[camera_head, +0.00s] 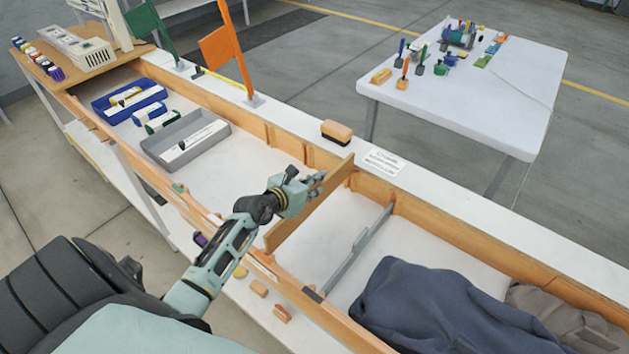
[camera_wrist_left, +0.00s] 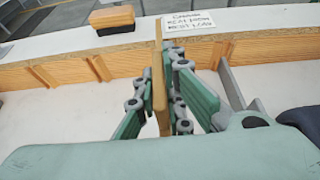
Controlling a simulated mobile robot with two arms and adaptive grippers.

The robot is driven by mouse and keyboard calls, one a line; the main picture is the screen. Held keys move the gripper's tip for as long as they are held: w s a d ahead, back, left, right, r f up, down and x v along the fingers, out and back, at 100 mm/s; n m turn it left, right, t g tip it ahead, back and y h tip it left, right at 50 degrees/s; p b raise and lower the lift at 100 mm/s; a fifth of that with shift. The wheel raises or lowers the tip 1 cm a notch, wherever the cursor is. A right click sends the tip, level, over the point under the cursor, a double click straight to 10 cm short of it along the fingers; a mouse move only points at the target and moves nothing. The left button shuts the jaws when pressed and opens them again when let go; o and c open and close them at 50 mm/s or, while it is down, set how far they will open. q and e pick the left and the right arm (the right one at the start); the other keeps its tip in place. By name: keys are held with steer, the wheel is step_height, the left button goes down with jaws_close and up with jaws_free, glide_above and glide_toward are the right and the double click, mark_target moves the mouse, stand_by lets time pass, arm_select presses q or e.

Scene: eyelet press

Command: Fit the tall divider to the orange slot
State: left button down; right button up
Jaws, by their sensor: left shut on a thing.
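The tall divider is a plain wooden board (camera_head: 290,222). It stands on edge across the long wooden trough, its far end near the back wall. It shows edge-on in the left wrist view (camera_wrist_left: 158,68). My left gripper (camera_head: 316,182) is shut on the board, with a finger on each side (camera_wrist_left: 159,95). I cannot tell whether the board's lower edge touches the trough floor. An orange flag (camera_head: 221,49) stands on the back ledge, farther left. I cannot make out an orange slot. My right gripper is not in view.
A low grey divider (camera_head: 355,250) crosses the trough right of the board. Dark cloth (camera_head: 430,305) lies beyond it. A brush-like block (camera_head: 336,132) and printed card (camera_head: 382,162) lie on the back ledge.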

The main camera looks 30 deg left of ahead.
mark_target(314, 203)
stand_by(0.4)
arm_select(q)
steer(key=shift+r, duration=0.15)
steer(key=shift+p, duration=0.65)
stand_by(1.0)
steer(key=shift+f+b, duration=0.95)
steer(key=shift+f, duration=0.35)
steer(key=shift+f+b, duration=2.7)
steer(key=shift+f, duration=0.75)
steer(key=c, duration=1.8)
jaws_free()
steer(key=shift+o, duration=0.2)
